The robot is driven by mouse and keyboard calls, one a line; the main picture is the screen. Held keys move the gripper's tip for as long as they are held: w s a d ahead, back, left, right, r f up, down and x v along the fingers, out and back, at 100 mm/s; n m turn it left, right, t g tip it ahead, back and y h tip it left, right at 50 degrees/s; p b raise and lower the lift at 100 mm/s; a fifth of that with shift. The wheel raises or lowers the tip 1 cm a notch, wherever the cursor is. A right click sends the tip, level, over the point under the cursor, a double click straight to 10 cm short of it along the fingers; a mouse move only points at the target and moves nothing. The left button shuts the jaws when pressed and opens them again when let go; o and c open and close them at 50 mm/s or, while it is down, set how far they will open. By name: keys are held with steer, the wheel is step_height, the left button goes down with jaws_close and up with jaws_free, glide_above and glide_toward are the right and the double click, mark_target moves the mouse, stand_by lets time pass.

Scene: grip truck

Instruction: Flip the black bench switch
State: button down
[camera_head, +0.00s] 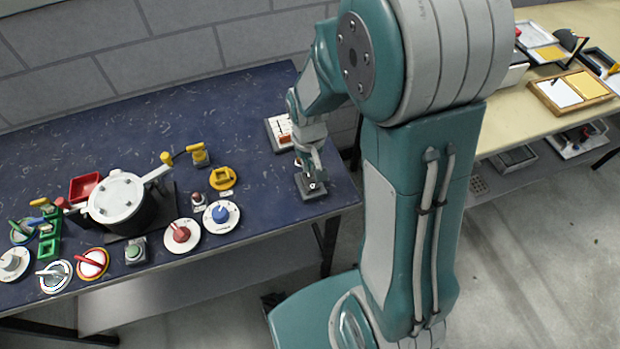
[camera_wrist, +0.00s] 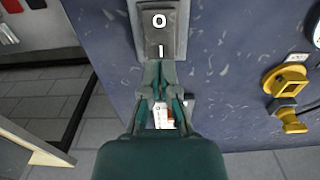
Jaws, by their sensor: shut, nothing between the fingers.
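The black bench switch (camera_wrist: 159,32) shows at the top of the wrist view, a dark rocker with O and I marks in a grey frame. In the head view the switch (camera_head: 312,192) sits near the right end of the blue bench, partly hidden by my gripper. My gripper (camera_wrist: 158,66) is shut and empty, its fingertips at the I end of the rocker. In the head view my gripper (camera_head: 312,178) points down over the switch. I cannot tell whether the fingertips touch it.
On the blue bench (camera_head: 240,100), a white and orange device (camera_head: 280,132) stands behind my gripper. A yellow ring-shaped fixture (camera_head: 222,178), a blue knob (camera_head: 221,214), a red knob (camera_head: 181,234) and a lidded pot (camera_head: 118,200) stand to the left. My arm hides part of the bench's right side.

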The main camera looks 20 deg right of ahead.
mark_target(308, 175)
steer(key=shift+f, duration=1.25)
stand_by(0.8)
steer(key=shift+r, duration=3.55)
steer(key=s+r+t, duration=0.5)
steer(key=s+r, duration=0.9)
steer(key=r, duration=0.3)
steer(key=shift+r+t, duration=0.3)
steer(key=shift+r, duration=0.1)
